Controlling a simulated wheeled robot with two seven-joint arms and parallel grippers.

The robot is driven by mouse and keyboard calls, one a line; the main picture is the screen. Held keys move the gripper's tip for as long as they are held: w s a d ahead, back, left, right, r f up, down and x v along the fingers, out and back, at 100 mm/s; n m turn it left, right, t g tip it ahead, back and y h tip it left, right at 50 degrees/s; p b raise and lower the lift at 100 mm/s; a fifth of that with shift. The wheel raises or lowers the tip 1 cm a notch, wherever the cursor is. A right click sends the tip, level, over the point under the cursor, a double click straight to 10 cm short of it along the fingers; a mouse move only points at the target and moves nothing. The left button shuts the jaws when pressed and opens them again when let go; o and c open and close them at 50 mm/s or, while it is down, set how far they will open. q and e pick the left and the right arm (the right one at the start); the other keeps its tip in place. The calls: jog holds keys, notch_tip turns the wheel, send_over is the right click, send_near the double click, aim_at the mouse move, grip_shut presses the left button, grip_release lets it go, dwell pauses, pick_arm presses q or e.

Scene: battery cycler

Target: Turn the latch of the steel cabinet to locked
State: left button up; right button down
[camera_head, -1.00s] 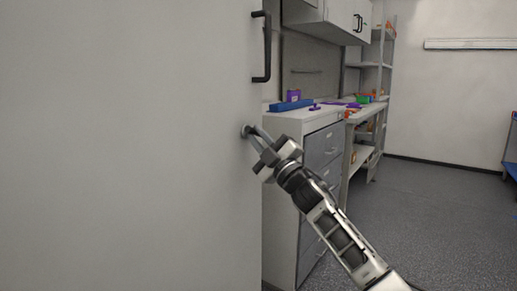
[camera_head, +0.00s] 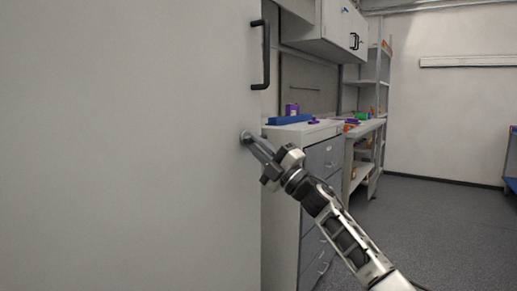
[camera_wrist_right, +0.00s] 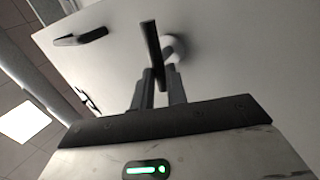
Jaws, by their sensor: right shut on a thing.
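The steel cabinet (camera_head: 130,150) fills the left of the head view with its pale flat door. A dark handle (camera_head: 266,54) stands upright near the door's right edge. The latch (camera_head: 246,136) is below it, a round base with a dark lever; in the right wrist view the lever (camera_wrist_right: 151,42) sticks out beside its pale round base. My right gripper (camera_head: 256,148) is at the latch, its fingers shut on the lever. In the right wrist view both fingertips (camera_wrist_right: 160,80) are at the lever's lower end. My left gripper is not in view.
A grey drawer unit (camera_head: 318,195) stands just right of the cabinet, close behind my right arm. A blue box (camera_head: 290,119) lies on its top. A workbench (camera_head: 362,135) and shelves are behind. The floor (camera_head: 440,220) at right is clear.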

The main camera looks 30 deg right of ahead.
jog(key=c, duration=1.4)
grip_release()
pick_arm(q)
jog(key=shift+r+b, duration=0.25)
jog(key=shift+b, duration=0.1)
pick_arm(e)
jog(key=v, duration=1.6)
